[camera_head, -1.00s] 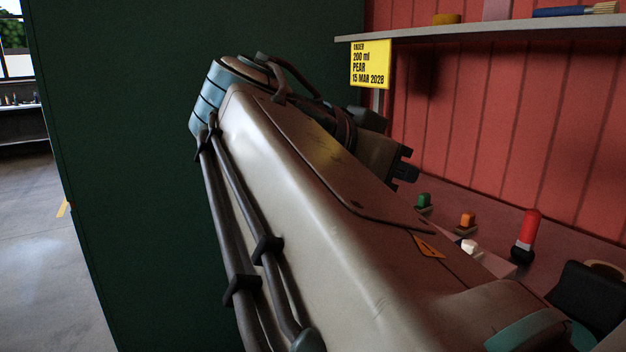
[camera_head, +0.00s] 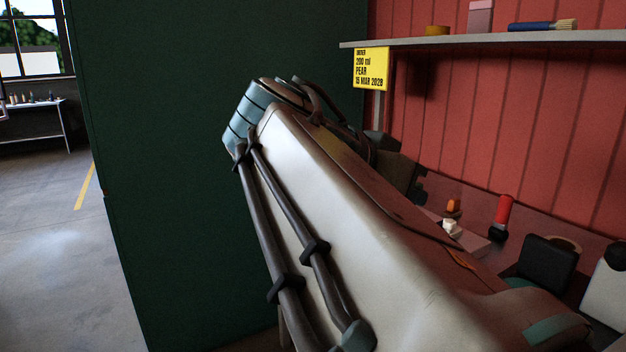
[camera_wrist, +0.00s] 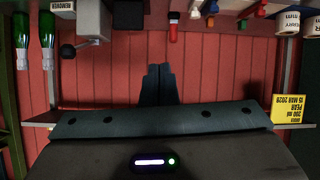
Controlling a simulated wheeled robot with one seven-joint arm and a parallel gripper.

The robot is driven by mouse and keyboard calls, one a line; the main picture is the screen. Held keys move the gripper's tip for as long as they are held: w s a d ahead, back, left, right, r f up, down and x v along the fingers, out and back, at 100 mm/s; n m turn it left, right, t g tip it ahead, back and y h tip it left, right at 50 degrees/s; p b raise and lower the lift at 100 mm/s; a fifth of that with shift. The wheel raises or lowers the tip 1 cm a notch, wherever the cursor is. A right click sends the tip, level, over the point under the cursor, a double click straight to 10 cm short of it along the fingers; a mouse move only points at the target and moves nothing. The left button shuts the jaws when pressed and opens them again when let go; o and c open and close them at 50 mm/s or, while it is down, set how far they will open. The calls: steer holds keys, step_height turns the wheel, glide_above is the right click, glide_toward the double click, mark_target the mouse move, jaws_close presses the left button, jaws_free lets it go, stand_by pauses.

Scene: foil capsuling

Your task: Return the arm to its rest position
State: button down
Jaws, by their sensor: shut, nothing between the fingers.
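My arm fills the middle of the head view, reaching from the lower right up to a blue-banded joint in front of a dark green panel. Beyond that joint, the dark end of the arm is mostly hidden behind it. In the wrist view my gripper (camera_wrist: 158,72) points towards the red wall. Its two dark fingers lie together with nothing between them. They are apart from the things around them.
A shelf (camera_head: 480,40) with a yellow sign (camera_head: 371,69) juts from the red wall. On the bench stand a red-topped item (camera_head: 504,210), a black block (camera_head: 547,264) and a white container (camera_head: 607,293). Green bottles (camera_wrist: 22,45) show in the wrist view. Open floor (camera_head: 50,230) lies left.

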steer(key=s+d+f+n+g+y+p, duration=0.3)
steer(key=s+f+n+y+p, duration=0.5)
steer(key=p, duration=1.1)
step_height(320, 180, down, 3)
steer(key=shift+n+y, duration=1.1)
steer(key=shift+y, duration=0.1)
